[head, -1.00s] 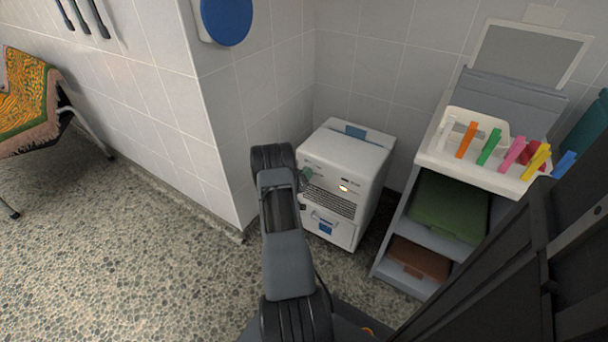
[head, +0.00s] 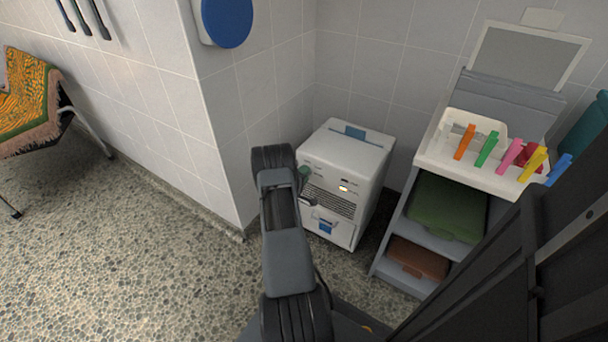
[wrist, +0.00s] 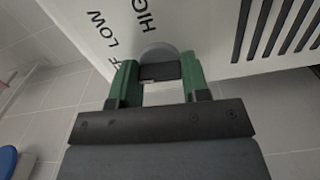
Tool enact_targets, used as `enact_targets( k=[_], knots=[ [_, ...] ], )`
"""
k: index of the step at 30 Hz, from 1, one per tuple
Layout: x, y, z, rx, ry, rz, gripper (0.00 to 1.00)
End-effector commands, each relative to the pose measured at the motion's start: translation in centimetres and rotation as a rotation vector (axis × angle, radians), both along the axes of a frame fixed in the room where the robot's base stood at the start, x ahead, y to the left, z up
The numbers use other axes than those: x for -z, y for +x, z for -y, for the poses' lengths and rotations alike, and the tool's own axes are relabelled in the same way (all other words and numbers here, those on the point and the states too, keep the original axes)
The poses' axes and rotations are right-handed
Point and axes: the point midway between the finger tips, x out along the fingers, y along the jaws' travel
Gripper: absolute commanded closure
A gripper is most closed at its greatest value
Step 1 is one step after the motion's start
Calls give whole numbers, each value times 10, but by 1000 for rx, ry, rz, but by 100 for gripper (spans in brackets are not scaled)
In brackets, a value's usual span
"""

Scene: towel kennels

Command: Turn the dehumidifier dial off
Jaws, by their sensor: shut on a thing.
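The words HIGH and LOW are printed beside the dial, and a third label is mostly hidden by a finger, with only an F showing. My gripper (wrist: 160,74) has its green fingers shut on the dial's dark grip. In the head view my gripper (head: 304,176) is at the upper left of the dehumidifier's front, partly hidden by my arm.
A grey shelf unit (head: 392,268) stands close on the right, holding a white tray (head: 437,160) of coloured clips, a green folded towel (head: 445,207) and a brown one (head: 418,258). A tiled wall corner (head: 222,130) is close on the left. Open pebbled floor (head: 120,260) lies further left.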

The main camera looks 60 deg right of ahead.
Motion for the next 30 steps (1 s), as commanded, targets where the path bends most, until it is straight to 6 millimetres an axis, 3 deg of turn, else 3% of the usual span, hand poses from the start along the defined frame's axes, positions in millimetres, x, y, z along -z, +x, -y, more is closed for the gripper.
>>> enact_targets(
  k=[24, 25, 30],
  knots=[
    [0, 0, 0, -1, 2, -108, 81],
    [0, 0, 0, -1, 2, -108, 57],
    [0, 0, 0, 0, 2, -107, 40]
  ],
)
